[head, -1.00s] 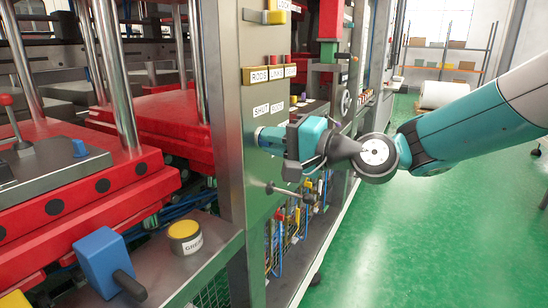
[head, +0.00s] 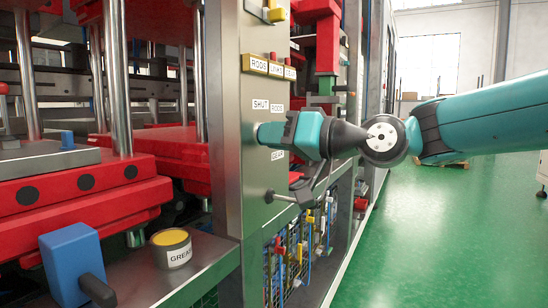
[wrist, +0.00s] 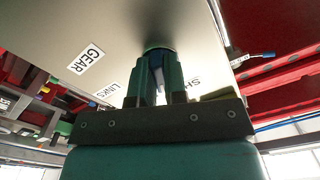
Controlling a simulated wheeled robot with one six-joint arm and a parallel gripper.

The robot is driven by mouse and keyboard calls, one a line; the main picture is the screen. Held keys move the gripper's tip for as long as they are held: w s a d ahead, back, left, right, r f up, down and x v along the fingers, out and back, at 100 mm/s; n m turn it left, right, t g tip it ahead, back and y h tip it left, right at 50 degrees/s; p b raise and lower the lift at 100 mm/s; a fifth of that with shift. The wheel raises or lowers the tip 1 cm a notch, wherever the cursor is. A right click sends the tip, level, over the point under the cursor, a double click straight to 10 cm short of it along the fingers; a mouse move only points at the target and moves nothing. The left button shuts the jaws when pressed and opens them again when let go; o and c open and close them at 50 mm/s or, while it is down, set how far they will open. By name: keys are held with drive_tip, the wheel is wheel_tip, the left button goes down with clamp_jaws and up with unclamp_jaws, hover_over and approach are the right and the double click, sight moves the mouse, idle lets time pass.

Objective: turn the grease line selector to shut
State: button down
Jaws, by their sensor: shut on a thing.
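The grease line selector is on the grey metal panel (head: 228,90), mostly hidden by my gripper. My gripper (head: 268,133) reaches in from the right against the panel face and is shut on the selector. A LINKS label (wrist: 107,90) shows in the wrist view. I cannot tell which label the selector points to.
A metal lever with a ball end (head: 270,197) sticks out below the gripper. A yellow-topped GREASE tin (head: 171,248) and a blue block with a dark handle (head: 75,265) stand at lower left. The green floor at right is open.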

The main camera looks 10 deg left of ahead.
drive_tip(key=n+b, duration=0.4)
drive_tip(key=shift+f+n, duration=0.2)
drive_tip(key=shift+n, duration=0.2)
drive_tip(key=shift+r+b, duration=0.1)
drive_tip(key=shift+b, duration=0.3)
drive_tip(key=c, duration=1.2)
unclamp_jaws()
drive_tip(key=shift+o, duration=0.2)
drive_tip(key=v, duration=1.7)
drive_tip(key=shift+d+b, duration=0.25)
drive_tip(key=shift+b, duration=0.1)
